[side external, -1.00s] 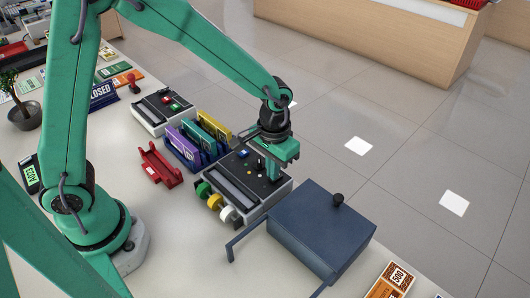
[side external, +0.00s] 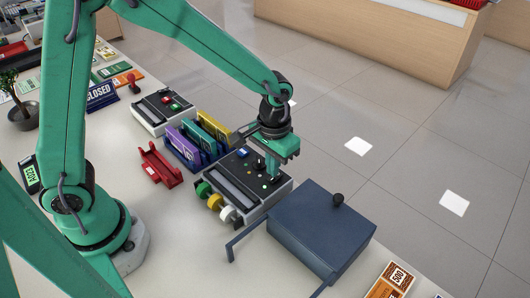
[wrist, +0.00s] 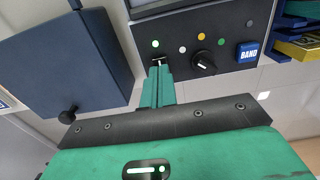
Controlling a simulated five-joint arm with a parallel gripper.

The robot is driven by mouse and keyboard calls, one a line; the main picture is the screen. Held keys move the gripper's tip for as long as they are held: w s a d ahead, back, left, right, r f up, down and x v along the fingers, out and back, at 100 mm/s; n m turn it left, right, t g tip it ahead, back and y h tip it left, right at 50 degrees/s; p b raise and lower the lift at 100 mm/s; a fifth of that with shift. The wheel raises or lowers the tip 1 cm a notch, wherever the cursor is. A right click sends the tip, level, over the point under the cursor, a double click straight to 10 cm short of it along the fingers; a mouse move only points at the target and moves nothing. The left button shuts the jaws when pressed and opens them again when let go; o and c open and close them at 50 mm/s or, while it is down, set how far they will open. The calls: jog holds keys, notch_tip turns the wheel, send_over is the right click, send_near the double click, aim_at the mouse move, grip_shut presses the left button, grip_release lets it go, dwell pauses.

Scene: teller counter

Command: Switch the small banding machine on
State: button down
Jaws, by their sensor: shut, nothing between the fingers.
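The small banding machine (side external: 230,187) stands on the counter under my gripper (side external: 272,177), with white, yellow and green rolls at its front. A bright green lamp (wrist: 155,44) glows beside a small switch (wrist: 158,62). My gripper (wrist: 159,70) is shut and empty, its fingertips right at that switch and partly covering it. I cannot tell whether they touch it.
A dark blue box with a black knob (side external: 320,232) stands close on the right. Colourful upright holders (side external: 197,140), a red stand (side external: 161,165) and another machine with red and green buttons (side external: 163,110) stand to the left. A wooden tray (side external: 389,281) lies in front right.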

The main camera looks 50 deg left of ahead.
aim_at(270, 178)
notch_tip(270, 178, up, 5)
jog(key=shift+r, duration=0.2)
dwell(0.6)
jog(key=shift+r, duration=0.1)
jog(key=s+a+r+t, duration=0.5)
jog(key=s+a+r, duration=0.6)
jog(key=s+a, duration=0.2)
jog(key=shift+s+a+r+t, duration=0.25)
jog(key=shift+s+t, duration=0.05)
jog(key=shift+s, duration=0.65)
